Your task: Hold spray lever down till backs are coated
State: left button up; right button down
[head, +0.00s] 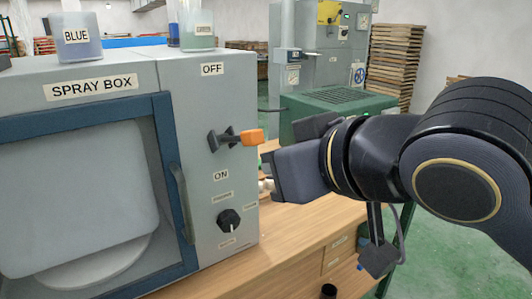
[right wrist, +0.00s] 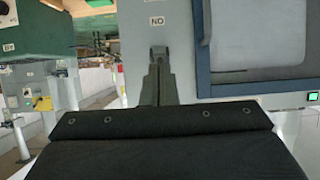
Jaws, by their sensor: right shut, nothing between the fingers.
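The spray box (head: 110,72) fills the left of the head view. Its lever (head: 222,139) has an orange tip (head: 252,137) and sticks out roughly level between the OFF label (head: 212,69) and the ON label (head: 221,175). Behind the window a flat grey panel (head: 75,190) stands on a pale round turntable (head: 95,268). My right gripper (head: 268,176) is shut and empty, just below and right of the orange tip; I cannot tell if they touch. Its closed fingers (right wrist: 157,82) point at the panel near the ON label (right wrist: 157,21) in the right wrist view. My left gripper is out of view.
A dark knob (head: 229,220) is below the ON label. The box door has a vertical handle (head: 181,203). A cup labelled BLUE (head: 77,37) and another cup (head: 197,25) stand on top.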

jog(key=v, duration=0.7)
jog(key=shift+d+f+p, duration=0.2)
jog(key=shift+d+p, duration=0.05)
jog(key=shift+p, duration=0.15)
jog(key=shift+s, duration=0.1)
jog(key=w+d+f+m+g+h, duration=0.1)
jog(key=d+f+m, duration=0.1)
jog(key=d+f, duration=0.5)
jog(key=w+d+f+m+g+h, duration=0.1)
jog(key=d+f+m+g+h, duration=0.1)
jog(key=f, duration=0.9)
jog(key=s+d+f+m+g, duration=0.1)
jog(key=s+d+f+m, duration=0.15)
jog(key=f, duration=0.55)
jog(key=s+d+f+m+g, duration=0.1)
jog(key=s+f, duration=0.2)
jog(key=f, duration=0.5)
notch_tip(320, 180, up, 16)
jog(key=p, duration=1.7)
jog(key=shift+s, duration=0.4)
jog(key=shift+f, duration=0.1)
